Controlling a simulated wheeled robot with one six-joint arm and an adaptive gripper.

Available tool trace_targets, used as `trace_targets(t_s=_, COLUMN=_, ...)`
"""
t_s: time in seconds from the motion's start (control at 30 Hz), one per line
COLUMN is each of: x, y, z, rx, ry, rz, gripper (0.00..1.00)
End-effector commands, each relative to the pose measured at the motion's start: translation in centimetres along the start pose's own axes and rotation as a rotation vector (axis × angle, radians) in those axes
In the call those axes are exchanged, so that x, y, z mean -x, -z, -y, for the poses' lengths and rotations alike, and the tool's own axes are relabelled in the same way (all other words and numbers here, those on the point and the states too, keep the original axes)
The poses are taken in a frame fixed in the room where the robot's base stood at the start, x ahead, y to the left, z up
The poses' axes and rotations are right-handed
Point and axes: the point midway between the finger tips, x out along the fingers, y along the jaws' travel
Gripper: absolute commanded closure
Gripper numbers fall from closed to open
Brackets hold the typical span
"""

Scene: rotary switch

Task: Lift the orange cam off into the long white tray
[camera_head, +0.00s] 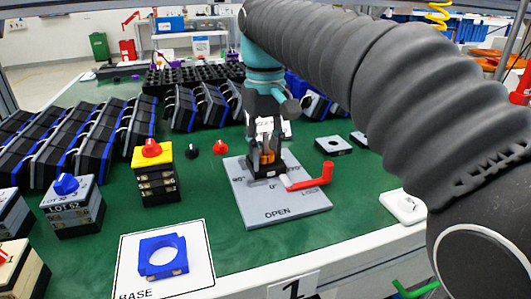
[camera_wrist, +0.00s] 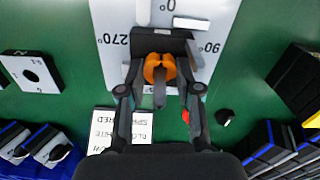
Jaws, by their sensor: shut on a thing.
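The orange cam (camera_head: 267,157) sits between the fingers of my gripper (camera_head: 264,149), over a dark block (camera_head: 268,170) on a grey dial plate (camera_head: 278,214). In the wrist view the orange cam (camera_wrist: 158,66) shows as two orange lobes around a dark middle, and my gripper (camera_wrist: 160,76) is shut on it from both sides. I cannot tell whether the cam is clear of the block. A red handle with a white arm (camera_head: 312,179) is beside the block. I cannot make out a long white tray with certainty in either view.
A yellow-topped switch stack (camera_head: 153,175), a blue-knobbed stack (camera_head: 70,205) and rows of dark boxes stand left. A blue ring (camera_head: 163,257) lies on the BASE card at the front. A white piece (camera_head: 403,206) lies right. A lettered white card (camera_wrist: 122,130) lies near the plate.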

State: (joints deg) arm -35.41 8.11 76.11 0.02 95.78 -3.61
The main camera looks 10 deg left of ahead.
Motion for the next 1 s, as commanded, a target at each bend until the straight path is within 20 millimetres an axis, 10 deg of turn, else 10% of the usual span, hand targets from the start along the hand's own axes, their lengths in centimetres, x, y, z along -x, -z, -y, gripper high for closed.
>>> trace_targets(t_s=1.0, x=9.9, y=0.1, z=0.0, rx=0.0, ry=0.0, rz=-0.001, gripper=0.79)
